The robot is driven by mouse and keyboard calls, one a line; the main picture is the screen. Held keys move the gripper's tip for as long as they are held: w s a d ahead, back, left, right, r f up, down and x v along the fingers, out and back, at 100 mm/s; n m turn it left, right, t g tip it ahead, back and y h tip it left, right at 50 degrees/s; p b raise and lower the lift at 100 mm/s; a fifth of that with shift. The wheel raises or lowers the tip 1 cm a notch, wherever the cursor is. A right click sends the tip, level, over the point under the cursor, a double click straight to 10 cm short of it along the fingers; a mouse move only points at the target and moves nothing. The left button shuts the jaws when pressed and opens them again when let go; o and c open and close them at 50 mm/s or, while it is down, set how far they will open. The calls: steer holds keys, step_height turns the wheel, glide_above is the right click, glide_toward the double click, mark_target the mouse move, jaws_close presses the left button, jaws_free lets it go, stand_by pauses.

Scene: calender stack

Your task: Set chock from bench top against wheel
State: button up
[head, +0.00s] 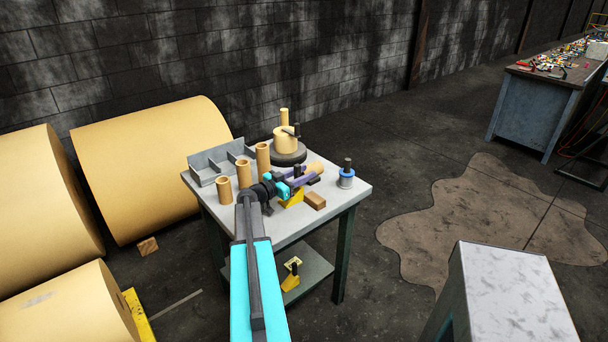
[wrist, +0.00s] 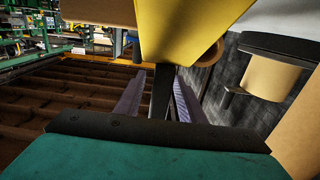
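A yellow chock (head: 291,198) with a black upright handle sits on the bench top (head: 342,193), near its front. My gripper (head: 303,178) reaches over it from the left with its two purple fingers apart. In the wrist view, which looks upside down, the chock (wrist: 195,30) fills the top. Its black handle (wrist: 160,95) stands between the fingers (wrist: 160,98), with a narrow gap seeming to show on each side. A second yellow chock (head: 290,282) sits on the lower shelf.
Upright cardboard tubes (head: 244,174), a grey divided tray (head: 205,170), a tan cylinder on a dark disc (head: 286,142), a blue spool (head: 346,178) and a brown block (head: 315,201) crowd the bench. A grey stand (head: 510,285) is at right. Stained floor (head: 460,215) between is clear.

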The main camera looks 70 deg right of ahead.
steer(key=shift+r+p, duration=0.15)
steer(key=shift+p, duration=0.15)
steer(key=b+v, duration=0.4)
steer(key=v, duration=0.8)
stand_by(0.4)
steer(key=shift+s, duration=0.15)
